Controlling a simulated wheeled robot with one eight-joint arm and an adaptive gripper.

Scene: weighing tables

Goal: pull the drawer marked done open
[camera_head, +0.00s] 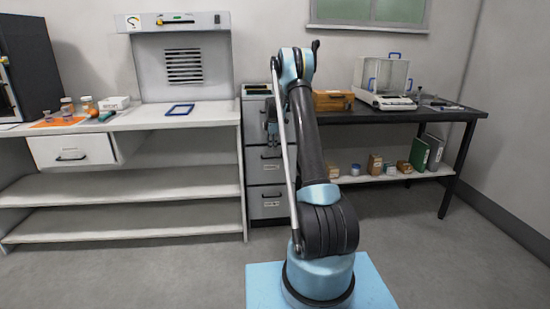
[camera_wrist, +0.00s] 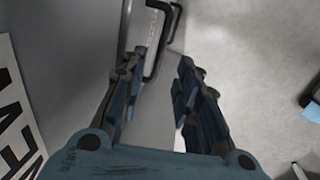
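A grey drawer cabinet (camera_head: 246,160) stands between the two benches, with several drawers, black bar handles and small labels too small to read. In the head view my gripper (camera_head: 270,128) is in front of its upper part and hides much of the top drawer. In the wrist view my gripper (camera_wrist: 160,72) is open, its two fingers apart. A black bar handle (camera_wrist: 163,45) shows ahead, its near end between the fingertips; I cannot tell whether they touch. It sits on a pale drawer front (camera_wrist: 134,30). I cannot tell which drawer is marked done.
A white drawer (camera_head: 70,150) under the left bench stands out from it. A dark table (camera_head: 440,112) at right carries a balance (camera_head: 388,98) and a wooden box (camera_head: 333,101). In the wrist view a white sign with black letters (camera_wrist: 14,110) is cut off at left. Floor before the cabinet is clear.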

